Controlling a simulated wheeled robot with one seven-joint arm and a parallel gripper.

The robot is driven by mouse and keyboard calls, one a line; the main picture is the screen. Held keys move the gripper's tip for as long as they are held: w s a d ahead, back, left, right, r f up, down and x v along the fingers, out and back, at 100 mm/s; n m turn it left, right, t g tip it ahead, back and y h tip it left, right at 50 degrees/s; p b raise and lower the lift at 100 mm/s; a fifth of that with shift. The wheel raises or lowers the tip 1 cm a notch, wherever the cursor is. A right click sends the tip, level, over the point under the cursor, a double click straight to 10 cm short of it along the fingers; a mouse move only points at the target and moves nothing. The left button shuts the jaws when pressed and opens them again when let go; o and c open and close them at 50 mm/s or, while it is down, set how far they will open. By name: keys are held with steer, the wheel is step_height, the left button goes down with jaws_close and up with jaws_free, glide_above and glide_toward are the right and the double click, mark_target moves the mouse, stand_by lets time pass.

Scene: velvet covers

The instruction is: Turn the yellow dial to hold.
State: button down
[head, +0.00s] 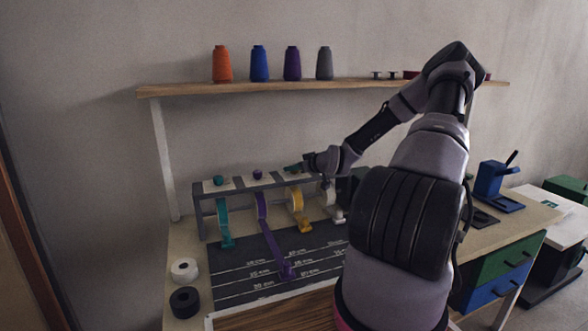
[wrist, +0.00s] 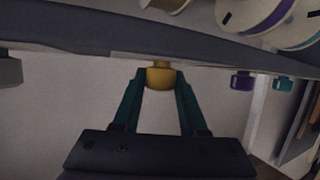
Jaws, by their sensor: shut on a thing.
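The yellow dial (wrist: 160,77) is a small round knob on the grey rack (wrist: 70,42), and it sits between the two teal fingertips of my gripper (wrist: 162,84) in the wrist view. The fingers touch its sides. In the head view, my gripper (head: 292,168) is at the top of the rack (head: 199,208), above the yellow tape (head: 298,215), and it hides the yellow dial. The dial's pointer and any hold marking cannot be made out.
A purple dial (head: 257,174) and a teal dial (head: 218,180) stand on the rack left of my gripper. A wooden shelf (head: 270,88) with several thread cones runs above. A dark measuring mat (head: 235,272) lies below. Black and white rolls sit at left.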

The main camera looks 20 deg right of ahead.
steer(key=shift+a, duration=0.1)
steer(key=m+h, duration=0.4)
steer(key=h, duration=0.1)
steer(key=shift+a+t, duration=0.15)
steer(key=shift+t, duration=0.25)
steer(key=m+h, duration=0.3)
steer(key=h, duration=0.1)
steer(key=shift+r+m+g, duration=0.15)
steer(key=shift+m+g, duration=0.25)
steer(key=m+g+h, duration=0.3)
steer(key=m+h, duration=0.2)
steer(key=shift+w, duration=0.1)
steer(key=shift+m+g+h, duration=1.1)
steer(key=shift+m+g, duration=0.3)
steer(key=shift+m, duration=0.2)
steer(key=shift+d, duration=0.2)
steer(key=shift+c, duration=2.2)
jaws_free()
